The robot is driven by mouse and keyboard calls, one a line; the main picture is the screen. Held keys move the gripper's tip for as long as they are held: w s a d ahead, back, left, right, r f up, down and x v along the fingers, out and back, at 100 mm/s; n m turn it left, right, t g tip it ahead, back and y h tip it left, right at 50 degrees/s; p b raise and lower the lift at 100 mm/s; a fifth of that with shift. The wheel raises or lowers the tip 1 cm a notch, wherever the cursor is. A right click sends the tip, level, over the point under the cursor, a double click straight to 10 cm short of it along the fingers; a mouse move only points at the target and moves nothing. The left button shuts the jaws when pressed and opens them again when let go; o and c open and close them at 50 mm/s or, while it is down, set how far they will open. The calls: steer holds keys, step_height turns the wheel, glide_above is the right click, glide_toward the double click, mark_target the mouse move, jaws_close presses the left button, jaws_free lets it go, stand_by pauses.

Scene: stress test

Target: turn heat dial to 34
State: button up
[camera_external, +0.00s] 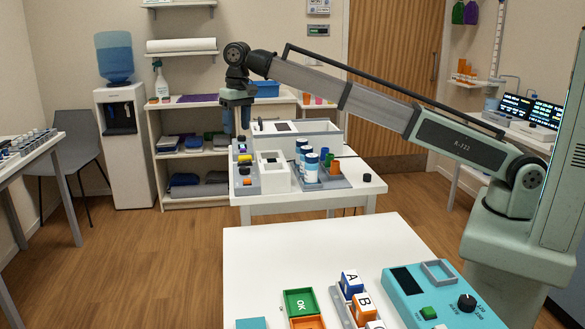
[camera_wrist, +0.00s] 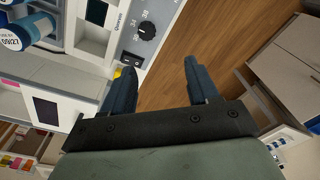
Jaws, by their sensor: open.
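The black heat dial (camera_wrist: 147,30) is on a light grey panel (camera_wrist: 122,42) in the wrist view, with a ring of small numbers around it. Its pointer is too small to read surely. In the external view the panel, at the left end of the far white table, lies below my gripper (camera_external: 237,131); the dial is tiny there. In the wrist view my gripper (camera_wrist: 158,67) is open and empty, its fingers pointing toward the panel. The dial is ahead of the fingertips and slightly left of midway between them, apart from both.
Another knob (camera_external: 467,302) is on a teal device on the near table. Wood floor lies beyond the panel's edge.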

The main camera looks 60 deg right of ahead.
steer(key=s+a+r+m+y, duration=0.25)
steer(key=a+m+y, duration=0.2)
steer(key=m, duration=0.25)
steer(key=s+a+r+m+y, duration=0.1)
steer(key=s+a+m+y, duration=0.2)
steer(key=a+m, duration=0.25)
steer(key=s+d+r+m+y, duration=0.4)
steer(key=d+r+m+y, duration=0.2)
steer(key=d+r, duration=0.4)
steer(key=shift+s+d+r, duration=0.3)
steer(key=shift+s+r, duration=0.1)
steer(key=shift+r, duration=0.25)
